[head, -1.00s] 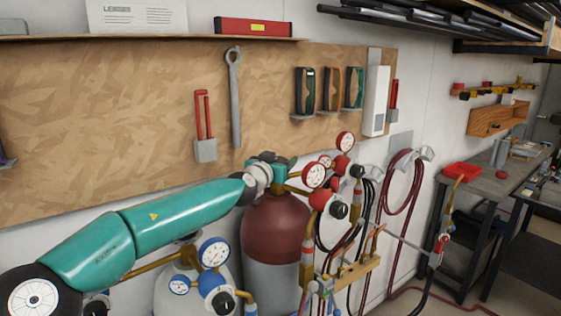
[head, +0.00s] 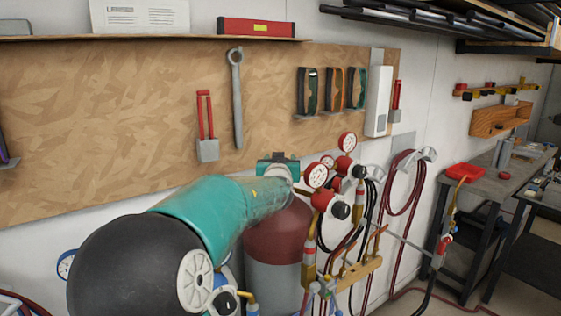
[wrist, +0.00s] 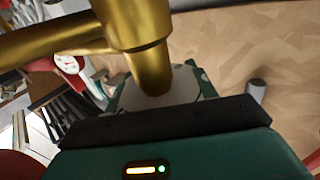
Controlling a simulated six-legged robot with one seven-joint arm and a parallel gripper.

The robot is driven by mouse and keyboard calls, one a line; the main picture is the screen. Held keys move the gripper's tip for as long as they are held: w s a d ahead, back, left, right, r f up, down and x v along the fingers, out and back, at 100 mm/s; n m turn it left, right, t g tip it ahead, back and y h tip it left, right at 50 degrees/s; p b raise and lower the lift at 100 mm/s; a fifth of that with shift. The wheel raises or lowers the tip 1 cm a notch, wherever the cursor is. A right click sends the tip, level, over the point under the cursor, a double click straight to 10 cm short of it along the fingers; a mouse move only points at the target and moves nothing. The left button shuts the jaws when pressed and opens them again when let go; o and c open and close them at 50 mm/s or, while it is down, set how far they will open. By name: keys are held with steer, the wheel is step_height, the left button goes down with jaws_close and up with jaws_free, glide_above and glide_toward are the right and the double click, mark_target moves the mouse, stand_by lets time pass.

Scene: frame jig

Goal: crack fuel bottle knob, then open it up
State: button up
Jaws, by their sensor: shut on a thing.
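The fuel bottle (head: 278,237) is a red-topped grey cylinder standing upright below the pegboard. My gripper (head: 279,160) is at its top and shut on the knob, which my arm and gripper mostly hide in the head view. In the wrist view a brass valve (wrist: 148,45) crosses close to the camera. Behind its lower end is a pale, flat-sided knob (wrist: 185,84), partly covered by the brass and by my gripper's dark edge. How far the knob is turned cannot be told.
A red regulator with gauges (head: 316,176) sits just right of my gripper. Hoses (head: 403,190) hang on the wall behind a brass torch rack (head: 345,272). A second bottle's blue gauge (head: 66,264) shows left of my arm. A bench (head: 490,185) stands at the right.

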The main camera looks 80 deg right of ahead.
steer(key=shift+w+n+t, duration=0.1)
steer(key=shift+n+t, duration=0.3)
steer(key=shift+t, duration=0.2)
steer(key=o, duration=1)
steer(key=shift+r, duration=0.3)
step_height(320, 180, up, 3)
steer(key=shift+f, duration=0.2)
steer(key=a+r, duration=0.2)
steer(key=r, duration=0.1)
steer(key=s+a+r, duration=0.1)
steer(key=a+r, duration=0.1)
steer(key=shift+s+a+r, duration=0.2)
steer(key=shift+a+r, duration=0.2)
steer(key=shift+s+a+r, duration=0.3)
steer(key=shift+a+r, duration=0.35)
steer(key=shift+a, duration=0.85)
steer(key=shift+s+a+r, duration=0.3)
steer(key=shift+a+r, duration=0.4)
steer(key=shift+a, duration=0.75)
steer(key=shift+s+a+r, duration=0.3)
steer(key=shift+a+r, duration=0.35)
steer(key=shift+a, duration=0.85)
